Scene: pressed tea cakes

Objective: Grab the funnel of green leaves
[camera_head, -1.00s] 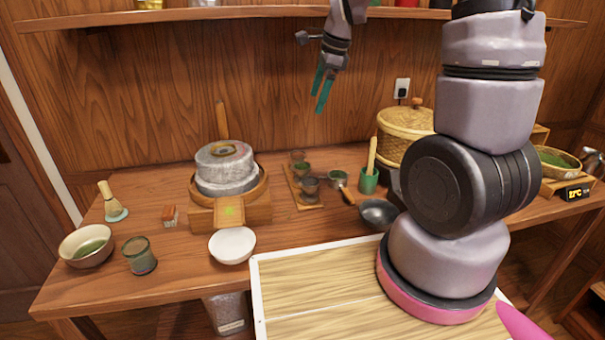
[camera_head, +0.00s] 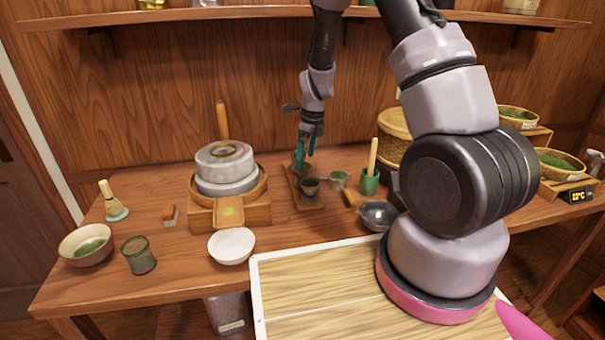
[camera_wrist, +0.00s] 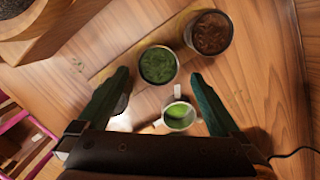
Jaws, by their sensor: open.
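The funnel of green leaves (camera_wrist: 158,65) is a round dark-rimmed vessel filled with green leaves. In the wrist view it stands between the tips of my open gripper (camera_wrist: 160,76), with no finger visibly closed on it. In the head view my gripper (camera_head: 304,160) points down over the wooden tray (camera_head: 312,207), and the green funnel is mostly hidden there. A similar vessel of brown leaves (camera_wrist: 212,33) stands beside it; it also shows in the head view (camera_head: 310,187). A small vessel with bright green contents (camera_wrist: 178,116) sits on the other side, between the fingers.
A stone mill (camera_head: 225,168) stands left of the tray. A strainer (camera_head: 340,180), a green cup with a whisk-like stick (camera_head: 370,182) and a dark bowl (camera_head: 378,215) are to the right. A white bowl (camera_head: 231,246) sits in front. A shelf (camera_head: 200,14) runs above.

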